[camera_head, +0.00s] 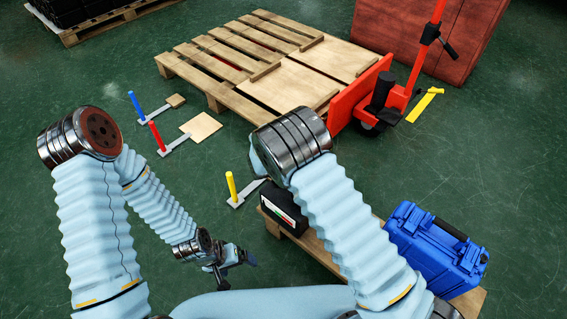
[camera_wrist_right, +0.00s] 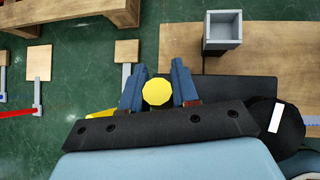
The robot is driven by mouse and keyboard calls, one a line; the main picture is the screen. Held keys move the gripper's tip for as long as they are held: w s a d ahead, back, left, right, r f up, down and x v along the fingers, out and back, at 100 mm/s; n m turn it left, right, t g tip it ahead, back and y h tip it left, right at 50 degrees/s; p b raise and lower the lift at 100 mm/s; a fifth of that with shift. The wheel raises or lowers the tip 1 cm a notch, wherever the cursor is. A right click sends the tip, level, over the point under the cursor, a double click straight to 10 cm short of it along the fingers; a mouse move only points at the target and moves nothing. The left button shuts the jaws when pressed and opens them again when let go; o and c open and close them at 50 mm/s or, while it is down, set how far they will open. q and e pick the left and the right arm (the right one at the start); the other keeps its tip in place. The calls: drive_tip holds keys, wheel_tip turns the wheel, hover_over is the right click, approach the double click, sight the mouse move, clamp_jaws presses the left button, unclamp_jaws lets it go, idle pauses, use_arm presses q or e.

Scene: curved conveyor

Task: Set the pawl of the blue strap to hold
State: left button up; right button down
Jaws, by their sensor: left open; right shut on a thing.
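A blue upright handle (camera_head: 136,106) stands on a flat grey metal bar on the floor, with a small wooden block (camera_head: 176,101) at the bar's end. No strap or pawl can be made out on it. My left gripper (camera_head: 249,257) is open and empty, low in the head view, well apart from the blue handle. My right gripper (camera_wrist_right: 158,92) is shut on a yellow round thing (camera_wrist_right: 158,91), seen end-on between its dark blue fingers. My right arm hides this gripper in the head view.
A red handle (camera_head: 157,138) and a yellow handle (camera_head: 231,187) stand on similar bars. A wooden bench (camera_head: 318,250) carries a black device (camera_head: 284,208) and a blue case (camera_head: 433,248). A grey open box (camera_wrist_right: 222,32) shows in the wrist view. A pallet (camera_head: 215,98) lies behind.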

idle(0.3)
drive_tip(key=c, duration=0.9)
unclamp_jaws()
drive_tip(key=v, duration=1.3)
drive_tip(key=shift+s+a+r+p, duration=0.1)
drive_tip(key=shift+s+r+p, duration=0.1)
drive_tip(key=shift+r+p, duration=0.1)
drive_tip(key=shift+s, duration=0.1)
